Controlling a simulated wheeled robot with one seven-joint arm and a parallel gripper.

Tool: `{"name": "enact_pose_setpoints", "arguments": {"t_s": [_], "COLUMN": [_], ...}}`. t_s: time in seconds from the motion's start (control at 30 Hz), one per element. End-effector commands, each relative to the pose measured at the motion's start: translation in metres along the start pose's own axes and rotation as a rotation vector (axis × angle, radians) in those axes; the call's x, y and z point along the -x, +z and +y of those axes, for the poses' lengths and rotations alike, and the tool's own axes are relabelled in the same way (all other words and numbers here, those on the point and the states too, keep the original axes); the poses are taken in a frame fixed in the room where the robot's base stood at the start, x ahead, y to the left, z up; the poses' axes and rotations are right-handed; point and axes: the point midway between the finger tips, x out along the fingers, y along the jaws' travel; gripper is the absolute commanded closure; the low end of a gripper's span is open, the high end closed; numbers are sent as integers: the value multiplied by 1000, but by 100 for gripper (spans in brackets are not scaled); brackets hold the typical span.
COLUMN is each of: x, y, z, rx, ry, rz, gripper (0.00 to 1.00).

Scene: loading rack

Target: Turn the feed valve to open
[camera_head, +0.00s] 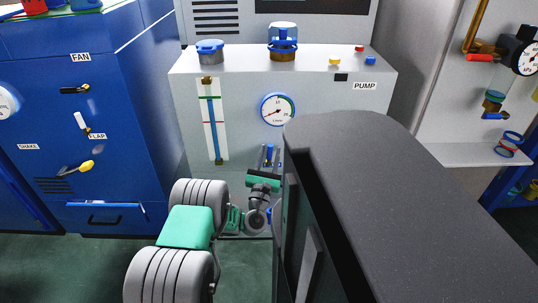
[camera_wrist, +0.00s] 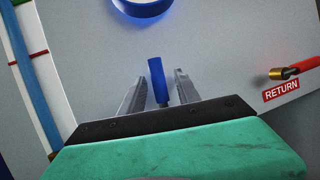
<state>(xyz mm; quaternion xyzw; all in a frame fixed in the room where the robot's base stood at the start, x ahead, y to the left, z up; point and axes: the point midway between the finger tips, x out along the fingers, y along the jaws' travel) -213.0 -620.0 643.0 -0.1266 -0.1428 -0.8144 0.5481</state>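A blue valve handle (camera_wrist: 157,78) stands out from the grey front of the pump cabinet (camera_head: 340,95). No FEED label shows; I take this to be the feed valve, but cannot confirm it. My gripper (camera_head: 269,157) is in front of the lower cabinet, below the round gauge. In the wrist view my gripper (camera_wrist: 160,85) has its two grey fingers apart, one on each side of the blue handle, with small gaps. The handle points upward in that view; its base is partly hidden by the gripper body.
A red-handled valve (camera_wrist: 300,68) sits right of the gripper above a RETURN label (camera_wrist: 282,91). A round gauge (camera_head: 278,109) is above, and a sight tube (camera_head: 213,120) is to the left. The blue cabinet (camera_head: 90,130) stands farther left.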

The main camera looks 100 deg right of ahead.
Motion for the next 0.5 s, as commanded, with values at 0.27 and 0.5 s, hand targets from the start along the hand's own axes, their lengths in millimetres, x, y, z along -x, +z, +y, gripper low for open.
{"name": "enact_pose_setpoints", "arguments": {"t_s": [0.27, 0.5], "x": [12, 44], "y": [-3, -2], "z": [1, 1], "rx": [-1, -2], "ry": [3, 2], "rz": [1, -1], "gripper": [61, 61]}}
